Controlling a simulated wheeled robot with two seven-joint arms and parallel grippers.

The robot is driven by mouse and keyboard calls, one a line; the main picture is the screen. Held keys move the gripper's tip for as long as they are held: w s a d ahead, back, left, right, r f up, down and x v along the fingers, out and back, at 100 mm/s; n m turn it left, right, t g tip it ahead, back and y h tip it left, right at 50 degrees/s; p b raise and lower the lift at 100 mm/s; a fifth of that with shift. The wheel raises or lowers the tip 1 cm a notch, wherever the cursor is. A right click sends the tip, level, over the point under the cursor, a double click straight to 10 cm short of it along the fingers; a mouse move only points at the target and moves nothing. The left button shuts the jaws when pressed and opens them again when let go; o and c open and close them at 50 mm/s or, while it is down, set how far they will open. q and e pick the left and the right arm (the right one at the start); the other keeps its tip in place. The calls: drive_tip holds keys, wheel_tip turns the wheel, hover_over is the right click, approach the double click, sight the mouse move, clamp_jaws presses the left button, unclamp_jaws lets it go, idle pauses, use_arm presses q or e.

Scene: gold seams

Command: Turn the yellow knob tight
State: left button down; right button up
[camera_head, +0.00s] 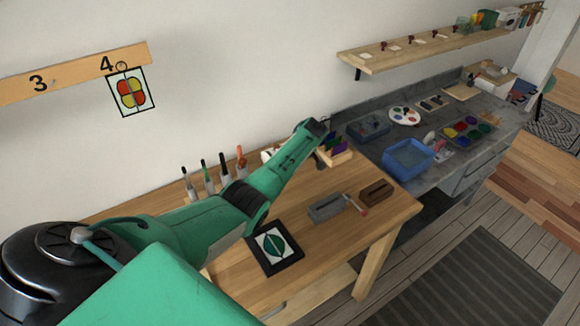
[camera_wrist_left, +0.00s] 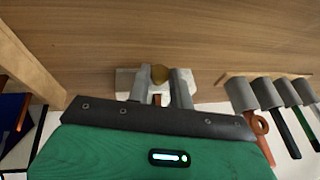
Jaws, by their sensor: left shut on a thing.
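The yellow knob (camera_wrist_left: 160,73) shows as a round dull-gold top in the left wrist view, on a pale base block (camera_wrist_left: 127,79) on the wooden table. My left gripper (camera_wrist_left: 164,84) is shut on the knob, with one grey finger on each side of it. In the head view my left arm reaches over the table, and its forearm hides the gripper and the knob. Part of a pale thing (camera_head: 268,154) shows behind the arm, possibly the base block. How tight the knob is cannot be seen. My right gripper is not in view.
A row of upright handled tools (camera_head: 208,178) stands close by; it shows at right in the wrist view (camera_wrist_left: 270,95). A wooden box (camera_head: 342,157) stands beyond the arm. A framed leaf picture (camera_head: 273,248) and grey block (camera_head: 325,207) lie nearer on the table.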

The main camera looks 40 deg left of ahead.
idle(0.5)
use_arm(q)
drive_tip(key=c, duration=1.2)
unclamp_jaws()
drive_tip(key=shift+c, duration=0.2)
drive_tip(key=shift+r, duration=0.1)
drive_tip(key=b+v, duration=0.2)
drive_tip(key=v, duration=1.1)
drive_tip(key=shift+w+d+r, duration=0.2)
drive_tip(key=shift+w+d, duration=0.05)
drive_tip(key=shift+c, duration=0.2)
